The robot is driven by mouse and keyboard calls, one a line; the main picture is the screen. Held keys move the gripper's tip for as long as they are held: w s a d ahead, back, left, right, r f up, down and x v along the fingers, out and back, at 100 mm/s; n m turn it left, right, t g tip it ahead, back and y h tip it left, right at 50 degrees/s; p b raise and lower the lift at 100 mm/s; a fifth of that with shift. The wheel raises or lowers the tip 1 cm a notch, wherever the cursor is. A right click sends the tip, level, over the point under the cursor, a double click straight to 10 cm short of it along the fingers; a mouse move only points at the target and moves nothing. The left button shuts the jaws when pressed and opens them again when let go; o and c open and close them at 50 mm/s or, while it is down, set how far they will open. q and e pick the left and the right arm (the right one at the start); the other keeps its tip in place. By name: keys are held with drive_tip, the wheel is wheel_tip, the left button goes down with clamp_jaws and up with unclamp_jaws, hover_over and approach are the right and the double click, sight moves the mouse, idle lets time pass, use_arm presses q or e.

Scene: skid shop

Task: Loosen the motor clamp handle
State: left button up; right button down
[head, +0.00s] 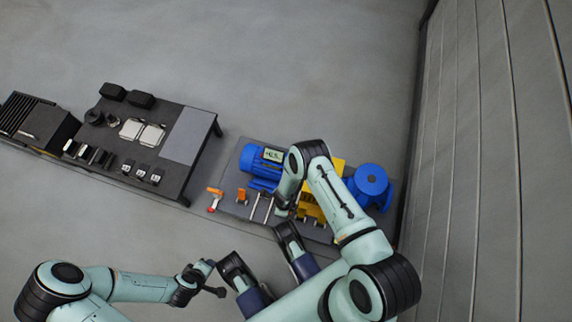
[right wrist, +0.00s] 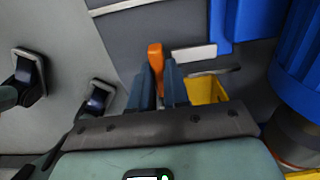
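The skid carries a blue motor (head: 258,165) at its left and a blue pump (head: 371,182) at its right. In the right wrist view an orange clamp handle (right wrist: 155,58) stands between the two dark fingers of my right gripper (right wrist: 160,82), which are close together with the handle filling the narrow gap. Its lower part is hidden by the fingers. In the head view my right wrist covers the middle of the skid. An orange handle (head: 241,196) shows at the skid's left end. My left gripper (head: 213,277) is off the skid; its fingers are too small to read.
Another orange piece (head: 215,192) with a red tip lies at the skid's left edge. A yellow part (right wrist: 206,90) is right of the fingers. A dark table (head: 187,133) with small parts stands at left. A panelled wall (head: 475,150) closes the right side. The floor behind is clear.

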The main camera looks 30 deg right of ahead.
drive_tip(key=shift+f+n+b, duration=0.1)
drive_tip(key=shift+n+b, duration=0.6)
drive_tip(key=shift+n, duration=0.8)
